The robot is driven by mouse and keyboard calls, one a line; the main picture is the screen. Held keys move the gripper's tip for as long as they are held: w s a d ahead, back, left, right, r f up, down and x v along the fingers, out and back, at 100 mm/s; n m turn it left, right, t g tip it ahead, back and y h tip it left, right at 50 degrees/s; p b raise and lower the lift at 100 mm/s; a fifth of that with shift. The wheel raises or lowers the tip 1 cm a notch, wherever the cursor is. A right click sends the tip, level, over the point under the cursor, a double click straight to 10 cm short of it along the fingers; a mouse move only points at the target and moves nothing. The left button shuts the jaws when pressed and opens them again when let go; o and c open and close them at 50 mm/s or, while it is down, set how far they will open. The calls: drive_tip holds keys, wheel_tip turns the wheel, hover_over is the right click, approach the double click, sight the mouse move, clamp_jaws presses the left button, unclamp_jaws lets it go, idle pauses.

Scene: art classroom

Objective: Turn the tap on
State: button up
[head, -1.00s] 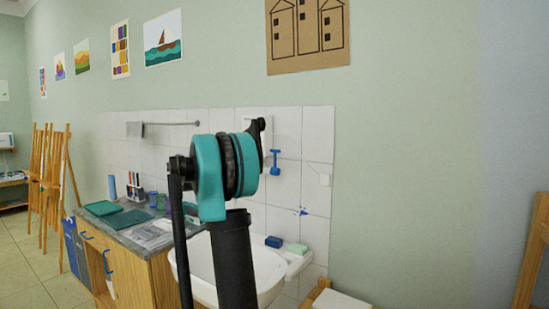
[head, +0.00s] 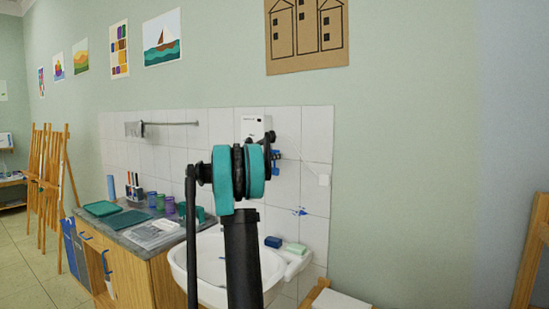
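A blue fitting (head: 276,155) shows on the white tiled wall above the sink, just right of my arm. It may be part of the tap, but I cannot tell; no spout shows clearly. The white sink basin (head: 185,262) is below, partly covered by my arm. A black end part of my arm, probably my gripper (head: 268,139), shows beyond the teal joint, overlapping the fitting's upper part in the picture. Its fingers cannot be made out, and I cannot tell whether it touches the fitting.
A grey counter (head: 125,229) with green trays, cups and pens stands left of the sink. A blue sponge (head: 273,242) and a green bar (head: 296,248) lie at the sink's right side. Wooden easels (head: 45,180) stand far left.

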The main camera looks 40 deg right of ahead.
drive_tip(key=shift+d, duration=0.2)
drive_tip(key=shift+c, duration=0.2)
clamp_jaws()
